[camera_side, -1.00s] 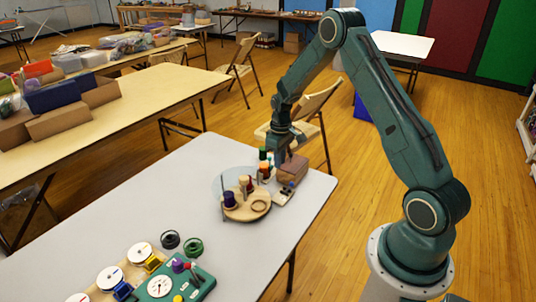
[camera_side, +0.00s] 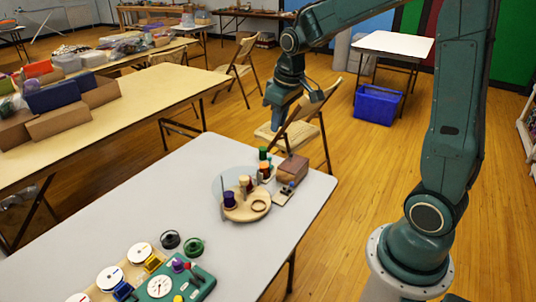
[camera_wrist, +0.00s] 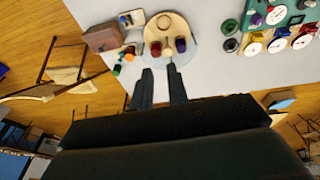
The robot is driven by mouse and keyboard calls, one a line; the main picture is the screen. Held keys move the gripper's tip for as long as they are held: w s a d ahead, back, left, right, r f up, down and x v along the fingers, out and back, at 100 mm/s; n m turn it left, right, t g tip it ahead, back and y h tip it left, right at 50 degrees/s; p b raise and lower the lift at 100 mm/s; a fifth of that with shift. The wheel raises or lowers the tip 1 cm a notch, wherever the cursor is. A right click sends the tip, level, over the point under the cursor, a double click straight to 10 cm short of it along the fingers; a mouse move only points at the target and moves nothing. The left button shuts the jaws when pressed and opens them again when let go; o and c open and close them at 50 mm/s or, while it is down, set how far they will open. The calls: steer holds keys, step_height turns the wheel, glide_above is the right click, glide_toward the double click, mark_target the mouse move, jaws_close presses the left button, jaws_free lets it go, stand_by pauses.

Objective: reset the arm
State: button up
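My gripper (camera_side: 277,122) hangs in the air above the far edge of the grey table (camera_side: 130,215), clear of everything below it. In the wrist view my gripper (camera_wrist: 160,70) shows two dark fingers with a gap between them and nothing held. A round wooden board (camera_side: 246,212) on the table carries a purple spool (camera_side: 229,200), a wooden ring (camera_side: 259,206) and other small pieces. Several spools, some green and orange-red, stand behind it. A brown box (camera_side: 292,168) sits beside them, with a small pale tray (camera_side: 283,195) in front.
A green board (camera_side: 175,280), white dials (camera_side: 140,251) and dark round pieces stand at the table's near end. A folding chair (camera_side: 308,118) stands close behind the table. A blue bin (camera_side: 378,104) is on the floor. The table's middle is bare.

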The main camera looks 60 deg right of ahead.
steer(key=s+a+r+t, duration=0.1)
steer(key=s+a+r, duration=0.2)
steer(key=s, duration=0.7)
steer(key=s+a+r+t, duration=0.2)
steer(key=s+a+r, duration=0.2)
steer(key=s+a, duration=0.3)
steer(key=shift+s+y, duration=0.3)
steer(key=shift+s, duration=1.05)
steer(key=shift+o, duration=0.2)
steer(key=shift+r, duration=0.1)
